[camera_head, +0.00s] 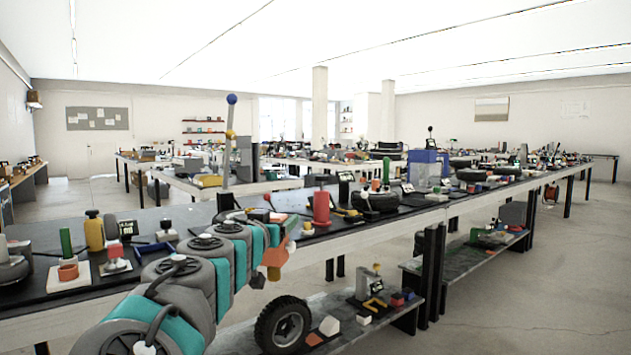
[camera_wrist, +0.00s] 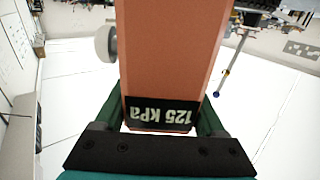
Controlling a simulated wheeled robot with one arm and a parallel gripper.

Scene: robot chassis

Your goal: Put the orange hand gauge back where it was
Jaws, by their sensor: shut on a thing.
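The orange hand gauge (camera_wrist: 168,50) fills the upper middle of the wrist view. Its black display reads 125 kPa and appears upside down there. A pale round knob (camera_wrist: 104,43) shows at its left side. My gripper (camera_wrist: 162,112) is shut on the gauge, with a green finger on each side. In the head view the orange gauge (camera_head: 275,257) is partly hidden behind my arm, near the front edge of the long workbench (camera_head: 150,288). The gripper fingers are hard to make out in that view.
The bench top is crowded: a red cylinder (camera_head: 321,209), a tyre (camera_head: 375,201), a blue box (camera_head: 425,168) and a yellow bottle (camera_head: 94,231). The lower shelf (camera_head: 335,305) holds a wheel (camera_head: 283,325) and small blocks. The floor at the right (camera_head: 540,285) is clear.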

